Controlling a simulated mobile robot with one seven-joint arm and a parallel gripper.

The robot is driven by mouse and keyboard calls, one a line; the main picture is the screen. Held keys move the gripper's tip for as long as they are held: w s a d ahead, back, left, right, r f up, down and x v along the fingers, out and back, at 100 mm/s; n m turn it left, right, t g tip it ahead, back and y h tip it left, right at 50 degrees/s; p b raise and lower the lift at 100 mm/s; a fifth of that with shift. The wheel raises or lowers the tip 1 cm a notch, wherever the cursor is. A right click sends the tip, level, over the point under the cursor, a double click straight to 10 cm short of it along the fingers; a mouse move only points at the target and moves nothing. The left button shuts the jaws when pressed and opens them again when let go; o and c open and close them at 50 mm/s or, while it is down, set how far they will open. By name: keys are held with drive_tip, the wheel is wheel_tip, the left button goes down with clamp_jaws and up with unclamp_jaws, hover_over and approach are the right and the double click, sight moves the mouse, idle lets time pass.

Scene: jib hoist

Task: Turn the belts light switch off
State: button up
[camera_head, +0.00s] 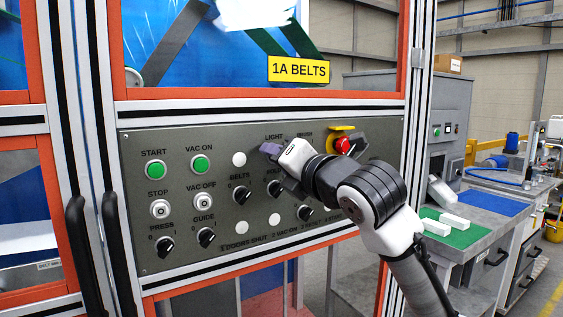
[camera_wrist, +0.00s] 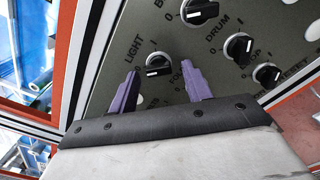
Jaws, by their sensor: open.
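The control panel (camera_head: 135,190) sits under the yellow 1A BELTS sign (camera_head: 299,69). In the wrist view the black LIGHT switch (camera_wrist: 158,62) shows between and beyond my fingertips; its white pointer mark is visible, but I cannot tell for certain which position it points to. In the head view my gripper covers this switch, with only the LIGHT label (camera_head: 273,137) showing above. My gripper (camera_head: 272,149) is at the panel's upper middle. Its purple fingers (camera_wrist: 158,71) are apart, one either side of the switch in the picture. I cannot tell whether they touch it.
The DRUM switch (camera_wrist: 240,47) and another knob (camera_wrist: 200,11) are close by. A red emergency button (camera_head: 343,145) with a yellow surround is just right of my gripper. Several other knobs and green buttons fill the panel. Black door handles (camera_head: 80,250) stand out at left.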

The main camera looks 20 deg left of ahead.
drive_tip(key=b+v, duration=0.3)
drive_tip(key=v, duration=1)
drive_tip(key=shift+s+d, duration=0.25)
